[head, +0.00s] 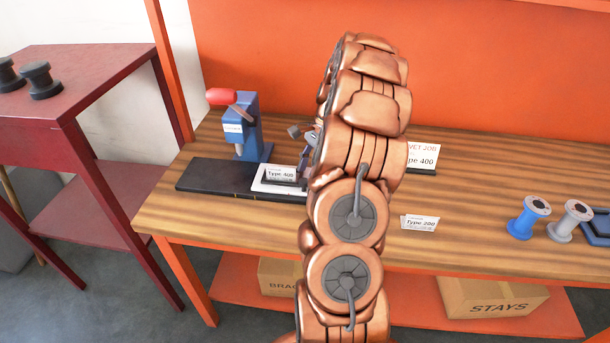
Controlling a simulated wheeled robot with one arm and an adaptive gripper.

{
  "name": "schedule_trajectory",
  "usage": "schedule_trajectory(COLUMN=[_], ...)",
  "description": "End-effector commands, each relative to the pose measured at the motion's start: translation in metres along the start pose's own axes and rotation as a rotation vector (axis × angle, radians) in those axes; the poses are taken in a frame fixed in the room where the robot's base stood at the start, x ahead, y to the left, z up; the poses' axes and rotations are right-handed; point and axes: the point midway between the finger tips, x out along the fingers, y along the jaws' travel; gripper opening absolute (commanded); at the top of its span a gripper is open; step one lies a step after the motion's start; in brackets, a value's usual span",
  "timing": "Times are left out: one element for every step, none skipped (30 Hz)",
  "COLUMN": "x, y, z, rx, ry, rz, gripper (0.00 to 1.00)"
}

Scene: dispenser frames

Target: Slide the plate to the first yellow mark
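A blue bench press (250,125) with a red knob (221,97) stands at the back of a flat black base (206,178) on the wooden bench. A white-edged plate (263,187) with a dark middle lies on the right part of this base. A "Type 400" card (281,174) stands at the plate. Tiny pale marks show on the base's front edge; their colour is too small to tell surely. My gripper (304,150) is just right of the plate, mostly hidden behind my copper arm. Its fingers and any contact with the plate cannot be made out.
Right of my arm are a "Type 200" card (420,223), a blue spool (528,217), a grey spool (569,220) and a blue tray (598,229). Another card (422,157) stands behind. A dark red table (85,75) stands left. Boxes sit on the lower shelf.

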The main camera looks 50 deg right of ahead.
Motion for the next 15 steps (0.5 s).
schedule_trajectory(x=[0.004, 0.007, 0.012, 0.016, 0.019, 0.023, 0.025, 0.027, 0.029, 0.03, 0.032, 0.032, 0.033, 0.033, 0.033], y=[0.001, 0.001, 0.0, 0.0, 0.0, 0.001, 0.001, 0.001, 0.001, 0.0, 0.0, 0.0, 0.0, 0.0, 0.0], z=[0.002, 0.001, 0.001, 0.001, 0.001, 0.001, 0.002, 0.001, 0.001, 0.001, 0.001, 0.0, 0.0, 0.0, 0.0], rx=[0.0, 0.0, 0.0, 0.0, 0.0, 0.0, 0.0, 0.0, 0.0, 0.0, 0.0, 0.0, 0.0, 0.0, 0.0], ry=[-0.002, -0.001, 0.0, 0.0, -0.001, -0.002, -0.002, -0.002, -0.001, 0.0, 0.0, 0.001, 0.001, 0.002, 0.002], rz=[0.003, 0.002, 0.0, 0.001, 0.002, 0.003, 0.003, 0.003, 0.002, 0.001, 0.0, -0.001, -0.001, -0.001, -0.001], gripper=[0.4, 0.4, 0.4, 0.4, 0.4, 0.4, 0.4, 0.4, 0.4, 0.4, 0.4, 0.4, 0.4, 0.4, 0.4])
